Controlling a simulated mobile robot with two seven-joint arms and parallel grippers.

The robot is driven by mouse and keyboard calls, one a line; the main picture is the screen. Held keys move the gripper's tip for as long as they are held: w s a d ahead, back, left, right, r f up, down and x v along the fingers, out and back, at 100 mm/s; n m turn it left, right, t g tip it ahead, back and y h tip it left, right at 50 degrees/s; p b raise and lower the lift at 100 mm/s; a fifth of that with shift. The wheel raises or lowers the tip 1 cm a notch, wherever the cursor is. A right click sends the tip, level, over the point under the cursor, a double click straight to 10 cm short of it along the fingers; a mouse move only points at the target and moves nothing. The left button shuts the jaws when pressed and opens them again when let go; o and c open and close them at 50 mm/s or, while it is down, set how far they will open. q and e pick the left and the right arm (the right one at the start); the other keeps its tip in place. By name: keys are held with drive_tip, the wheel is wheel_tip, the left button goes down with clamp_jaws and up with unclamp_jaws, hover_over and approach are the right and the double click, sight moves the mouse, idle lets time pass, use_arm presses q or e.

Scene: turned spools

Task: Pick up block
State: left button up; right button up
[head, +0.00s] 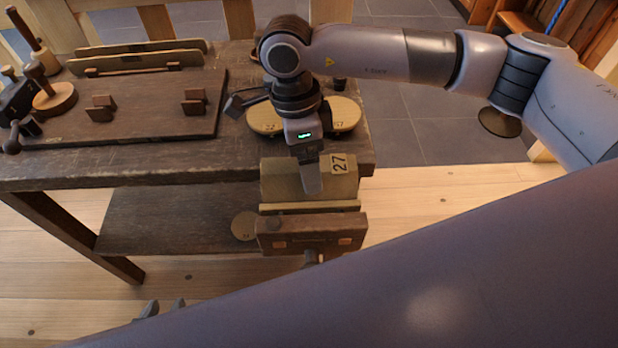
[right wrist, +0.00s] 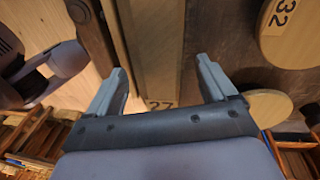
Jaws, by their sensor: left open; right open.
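The block (head: 280,182) is a tan wooden piece marked 27, at the table's front edge just behind the dark vise jaw (head: 310,236). It also shows in the right wrist view (right wrist: 157,50), where its label is partly covered by my gripper body. My right gripper (right wrist: 160,85) is open, with one finger to each side of the block in that view; whether they touch it cannot be told. In the head view one of its fingers overlaps the block's front.
Round wooden discs (head: 265,119) lie on the dark workbench (head: 130,172) behind the block. Boards, small brown holders (head: 100,108) and a peg on a round base (head: 54,98) stand at left. A lower shelf (head: 165,222) carries another disc. The floor at right is clear.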

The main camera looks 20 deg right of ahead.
drive_tip(key=c, duration=1.4)
drive_tip(key=shift+o, duration=0.2)
drive_tip(key=shift+r, duration=0.15)
